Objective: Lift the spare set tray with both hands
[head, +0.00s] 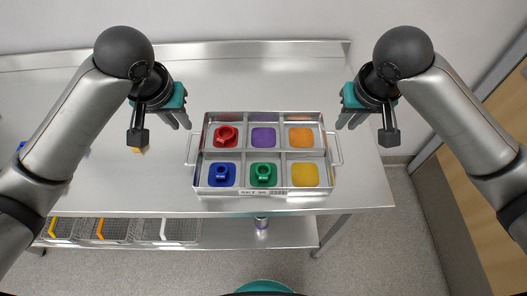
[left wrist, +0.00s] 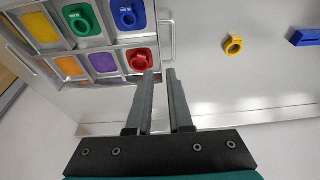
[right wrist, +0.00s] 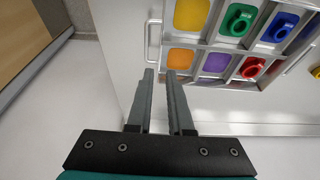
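The spare set tray (head: 243,150) is a metal tray with six compartments on the steel table. A red washer (head: 226,136) sits back left, a blue one (head: 221,173) front left and a green one (head: 263,173) front middle. The purple, orange and yellow pads are bare. Wire handles stand out at its left (head: 189,149) and right (head: 338,149) ends. My left gripper (head: 183,124) is open and empty, near the left handle and toward the tray's back. My right gripper (head: 347,124) is open and empty, likewise near the right handle (right wrist: 149,42).
A yellow washer (left wrist: 233,44) lies on the table (head: 350,190) left of the tray, partly hidden by my left gripper in the head view. A blue object (left wrist: 306,37) lies farther left. Wire baskets (head: 110,229) stand on the lower shelf. A raised edge runs along the table's back.

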